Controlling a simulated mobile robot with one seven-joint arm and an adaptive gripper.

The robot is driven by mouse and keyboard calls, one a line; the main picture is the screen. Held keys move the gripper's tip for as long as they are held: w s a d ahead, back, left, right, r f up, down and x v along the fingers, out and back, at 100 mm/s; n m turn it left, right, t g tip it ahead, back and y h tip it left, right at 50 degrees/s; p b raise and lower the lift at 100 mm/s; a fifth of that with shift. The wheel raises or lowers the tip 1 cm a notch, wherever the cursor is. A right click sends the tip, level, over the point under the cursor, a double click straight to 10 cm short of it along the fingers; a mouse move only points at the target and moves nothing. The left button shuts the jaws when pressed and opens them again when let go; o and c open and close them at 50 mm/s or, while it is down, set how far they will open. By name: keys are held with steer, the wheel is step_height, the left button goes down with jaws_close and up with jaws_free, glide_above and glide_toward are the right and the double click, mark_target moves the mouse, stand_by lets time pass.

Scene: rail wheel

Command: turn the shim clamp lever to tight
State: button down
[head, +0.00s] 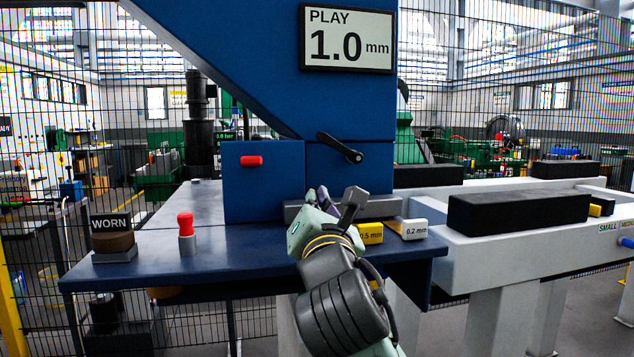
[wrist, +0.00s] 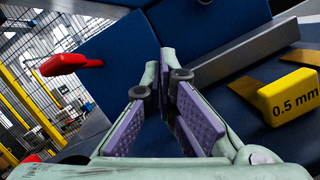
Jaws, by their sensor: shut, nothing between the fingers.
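A black lever (head: 340,148) is mounted on the blue machine front, below the display. It slopes from upper left down to a round pivot at its right end. No tight or loose mark is readable by it. My gripper (head: 325,200) is below the lever, apart from it, in front of the grey bar at the panel's foot. In the wrist view my gripper (wrist: 167,72) is shut and empty, its purple pads angled together at the tips, pointing towards the blue panel. A dark piece at that view's top edge is too cut off to identify.
A red handle (head: 251,160) sticks out of the left blue panel. The yellow 0.5 mm shim tag (head: 370,233) and white 0.2 mm tag (head: 414,229) lie close right of my gripper. A red knob (head: 186,224) and WORN block (head: 112,240) stand left. The display (head: 347,38) reads PLAY 1.0 mm.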

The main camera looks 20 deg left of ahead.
mark_target(339, 147)
steer(key=p+x, duration=0.2)
steer(key=x, duration=0.6)
steer(key=shift+w+a+r+p, duration=0.2)
steer(key=shift+w+p, duration=0.1)
steer(key=shift+p, duration=0.05)
steer(key=r, duration=0.1)
steer(key=w+d+r+p, duration=0.1)
steer(key=r, duration=0.1)
steer(key=shift+w+d+r+p, duration=0.2)
steer(key=shift+w+p, duration=0.1)
steer(key=shift+p, duration=0.1)
steer(key=shift+d, duration=0.1)
steer(key=shift+r, duration=0.15)
